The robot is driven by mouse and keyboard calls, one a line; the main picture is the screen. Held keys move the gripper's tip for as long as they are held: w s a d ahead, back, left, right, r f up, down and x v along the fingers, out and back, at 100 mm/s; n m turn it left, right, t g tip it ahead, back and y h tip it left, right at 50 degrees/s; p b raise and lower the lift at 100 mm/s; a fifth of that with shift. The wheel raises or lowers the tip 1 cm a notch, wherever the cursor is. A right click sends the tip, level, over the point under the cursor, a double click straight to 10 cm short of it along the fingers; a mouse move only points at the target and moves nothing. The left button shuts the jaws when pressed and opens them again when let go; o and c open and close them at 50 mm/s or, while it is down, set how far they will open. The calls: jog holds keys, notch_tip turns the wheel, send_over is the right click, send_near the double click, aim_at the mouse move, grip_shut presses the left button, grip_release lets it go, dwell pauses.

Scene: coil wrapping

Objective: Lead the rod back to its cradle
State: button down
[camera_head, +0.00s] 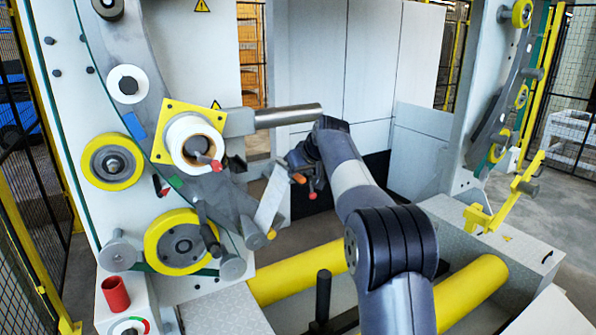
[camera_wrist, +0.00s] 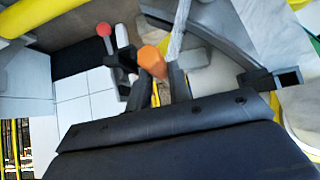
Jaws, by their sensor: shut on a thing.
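My gripper (camera_head: 302,168) is at the middle of the head view, in front of the wrapping machine's right edge. It is shut on what looks like the rod, whose orange end (camera_head: 298,178) shows beside the fingers. In the wrist view the orange end (camera_wrist: 152,60) stands between the two fingers (camera_wrist: 157,85); most of the rod is hidden or hard to tell apart. A red knob (camera_head: 312,196) hangs just below, and it also shows in the wrist view (camera_wrist: 103,29). A yellow bracket with upturned hooks (camera_head: 523,187), possibly the cradle, stands at the right, well apart from my gripper.
A pale strip (camera_head: 270,200) hangs left of my gripper. A steel bar (camera_head: 288,115) juts from the machine above it. Yellow rollers (camera_head: 300,272) lie below. A second machine column (camera_head: 455,80) stands at the right, beyond a grey bench top (camera_head: 458,212). Open floor shows between.

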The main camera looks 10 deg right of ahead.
jog(key=s+a+f+b, duration=0.1)
jog(key=a+f+b, duration=0.2)
jog(key=f+b, duration=0.4)
jog(key=shift+s+f, duration=0.15)
jog(key=shift+f, duration=0.85)
jog(key=shift+a+f, duration=0.1)
dwell(0.5)
jog(key=s+a+f+b, duration=0.1)
jog(key=a+f+b, duration=0.2)
jog(key=f+b, duration=0.5)
notch_tip(320, 180, down, 3)
jog(key=shift+s+a+r, duration=0.1)
jog(key=shift+s+a, duration=0.2)
jog(key=shift+a, duration=0.05)
dwell(0.5)
dwell(0.8)
jog(key=a+f+b, duration=0.1)
jog(key=f+b, duration=0.1)
jog(key=f, duration=0.1)
jog(key=s+a+f+b, duration=0.1)
jog(key=shift+a+f, duration=0.3)
jog(key=shift+f, duration=0.1)
dwell(0.9)
